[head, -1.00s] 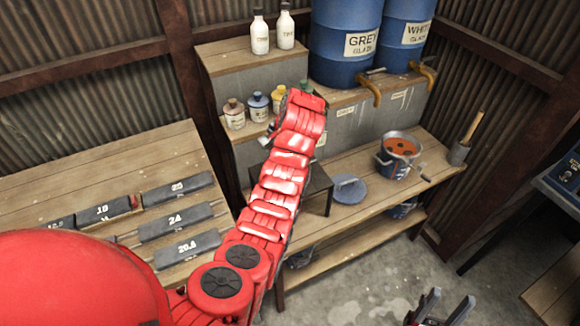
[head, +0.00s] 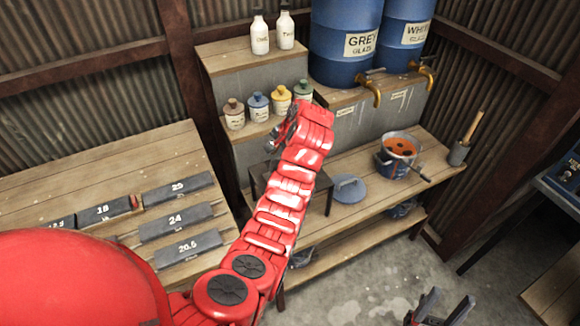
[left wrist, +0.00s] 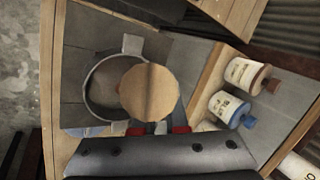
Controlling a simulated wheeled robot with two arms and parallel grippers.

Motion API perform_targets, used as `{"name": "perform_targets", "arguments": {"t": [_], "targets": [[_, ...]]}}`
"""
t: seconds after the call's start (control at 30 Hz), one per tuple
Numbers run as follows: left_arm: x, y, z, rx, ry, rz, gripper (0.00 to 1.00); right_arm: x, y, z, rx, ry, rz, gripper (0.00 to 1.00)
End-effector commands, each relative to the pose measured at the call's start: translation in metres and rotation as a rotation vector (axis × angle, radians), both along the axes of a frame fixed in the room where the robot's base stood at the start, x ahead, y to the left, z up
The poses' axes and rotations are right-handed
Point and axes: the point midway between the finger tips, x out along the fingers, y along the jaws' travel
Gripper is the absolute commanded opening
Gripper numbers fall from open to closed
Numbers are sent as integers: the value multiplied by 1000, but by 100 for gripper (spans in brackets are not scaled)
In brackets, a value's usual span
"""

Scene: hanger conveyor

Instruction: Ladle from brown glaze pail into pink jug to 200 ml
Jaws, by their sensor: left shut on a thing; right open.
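A pail (head: 389,169) of orange-brown glaze (head: 399,147) stands open on the right part of the low bench. Dark patches show in the glaze. My left gripper (head: 273,140) is above the small dark stand on the bench, left of the pail. In the left wrist view its red-tipped fingers (left wrist: 163,129) are shut at a round tan disc (left wrist: 150,92), which looks wooden; what it belongs to is unclear. A grey ring (left wrist: 90,92) with tabs lies behind the disc. My right gripper (head: 450,296) is open and empty at the lower edge. I cannot make out the pink jug or a ladle.
A blue-grey lid (head: 348,188) lies between the dark stand (head: 322,186) and the pail. Small jars (head: 258,107) stand on a step behind. Blue barrels (head: 345,45) with taps (head: 370,88) are above.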

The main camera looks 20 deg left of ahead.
Motion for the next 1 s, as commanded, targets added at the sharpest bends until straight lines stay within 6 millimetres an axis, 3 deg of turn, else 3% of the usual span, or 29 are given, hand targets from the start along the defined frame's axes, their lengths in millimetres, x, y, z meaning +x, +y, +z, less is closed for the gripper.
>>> {"name": "perform_targets", "arguments": {"t": [1.0], "targets": [[-1,-3,0,47,-24,0,0,0,0,1,0,0,0,50]]}}
